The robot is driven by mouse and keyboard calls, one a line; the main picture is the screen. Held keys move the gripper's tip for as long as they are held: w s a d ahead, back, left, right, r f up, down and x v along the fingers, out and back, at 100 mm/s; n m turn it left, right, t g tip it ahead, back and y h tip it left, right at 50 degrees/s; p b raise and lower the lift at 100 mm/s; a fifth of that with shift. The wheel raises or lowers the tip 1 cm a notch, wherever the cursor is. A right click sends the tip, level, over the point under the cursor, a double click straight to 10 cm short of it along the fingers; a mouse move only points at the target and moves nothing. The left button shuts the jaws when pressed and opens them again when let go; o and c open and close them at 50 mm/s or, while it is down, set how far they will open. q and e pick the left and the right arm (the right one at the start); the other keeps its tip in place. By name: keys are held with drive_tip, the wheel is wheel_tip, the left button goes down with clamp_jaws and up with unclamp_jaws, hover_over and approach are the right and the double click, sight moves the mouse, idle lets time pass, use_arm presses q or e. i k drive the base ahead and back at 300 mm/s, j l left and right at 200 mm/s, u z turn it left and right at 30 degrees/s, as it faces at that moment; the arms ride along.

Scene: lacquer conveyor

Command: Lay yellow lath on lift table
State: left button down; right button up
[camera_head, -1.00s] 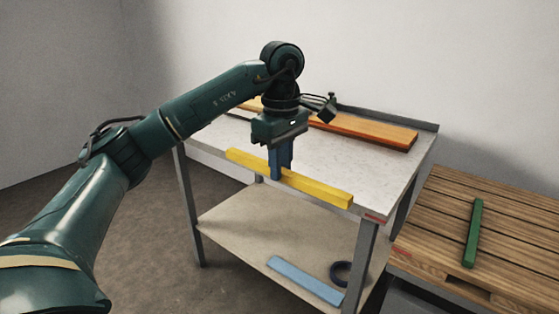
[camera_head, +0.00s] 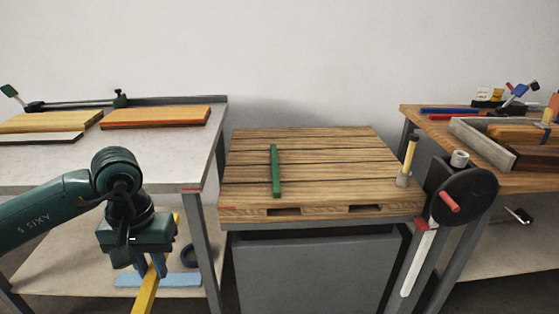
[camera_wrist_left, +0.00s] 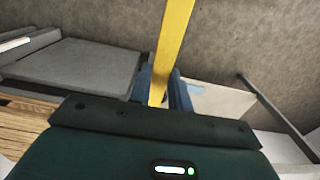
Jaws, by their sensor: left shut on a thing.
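My left gripper (camera_head: 150,270) is shut on the yellow lath (camera_head: 146,295), low at the lower left of the head view, in front of the left workbench. The lath runs down out of that frame, so its near end is hidden. In the left wrist view the lath (camera_wrist_left: 173,45) passes between the blue fingers (camera_wrist_left: 160,88) and runs out at the top. The lift table (camera_head: 345,178) has a slatted wooden top and a grey body. It stands to the right of the gripper, apart from the lath. A green lath (camera_head: 275,170) lies on its top, left of the middle.
The left workbench (camera_head: 185,160) carries wooden boards; its lower shelf holds a light blue strip (camera_head: 185,280) and a dark ring (camera_head: 190,255). A crank wheel (camera_head: 465,197) and a yellow-handled tool (camera_head: 410,160) are at the lift table's right. The top right of the green lath is mostly clear.

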sight(340, 169)
drive_tip(key=z, duration=1.35)
drive_tip(key=i+j+z, duration=0.35)
drive_tip(key=i+j, duration=0.8)
drive_tip(key=j, duration=0.1)
